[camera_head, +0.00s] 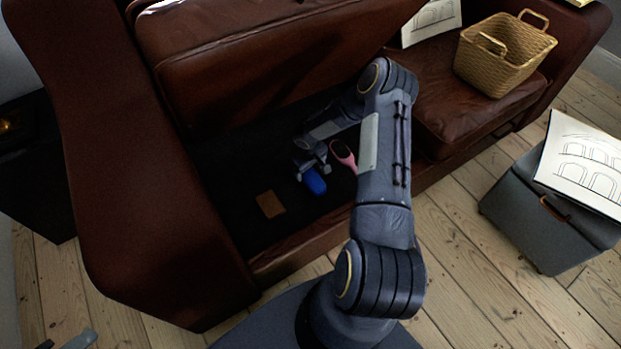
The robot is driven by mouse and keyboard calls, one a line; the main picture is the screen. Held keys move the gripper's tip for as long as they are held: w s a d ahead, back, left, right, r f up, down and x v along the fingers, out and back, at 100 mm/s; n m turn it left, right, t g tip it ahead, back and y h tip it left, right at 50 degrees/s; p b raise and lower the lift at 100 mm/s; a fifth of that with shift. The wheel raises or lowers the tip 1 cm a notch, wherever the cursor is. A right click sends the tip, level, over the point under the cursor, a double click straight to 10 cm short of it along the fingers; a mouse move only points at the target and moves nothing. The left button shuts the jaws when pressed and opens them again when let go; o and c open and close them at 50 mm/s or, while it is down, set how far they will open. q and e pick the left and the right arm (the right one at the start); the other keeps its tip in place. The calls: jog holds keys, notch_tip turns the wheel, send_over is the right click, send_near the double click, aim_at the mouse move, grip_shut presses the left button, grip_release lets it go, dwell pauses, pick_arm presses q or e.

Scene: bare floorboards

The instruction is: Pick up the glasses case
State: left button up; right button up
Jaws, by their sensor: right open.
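A blue rounded object (315,182), which looks like the glasses case, lies on the dark floor of the open compartment under the raised sofa seat. My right gripper (313,170) is inside this compartment, open, with its fingertips just above and at the far end of the blue object. I cannot tell whether they touch it. Grey parts at the bottom left edge look like my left gripper (68,343), mostly cut off by the frame.
A pink-handled item (343,155) lies right of the blue object, and a flat brown item (270,204) lies to its left. The raised leather seat (250,55) overhangs the compartment. A wicker basket (495,62) stands on the right seat. A grey box (545,220) stands on the floorboards.

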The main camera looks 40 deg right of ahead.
aim_at(310, 175)
jog(key=f+b, duration=0.1)
jog(key=f, duration=0.3)
jog(key=f+b, duration=0.1)
jog(key=f, duration=0.1)
jog(key=shift+w+d+f+b, duration=0.2)
jog(key=shift+w+d+b, duration=0.05)
jog(key=shift+w+b, duration=0.15)
jog(key=c, duration=1.1)
jog(key=shift+r, duration=0.1)
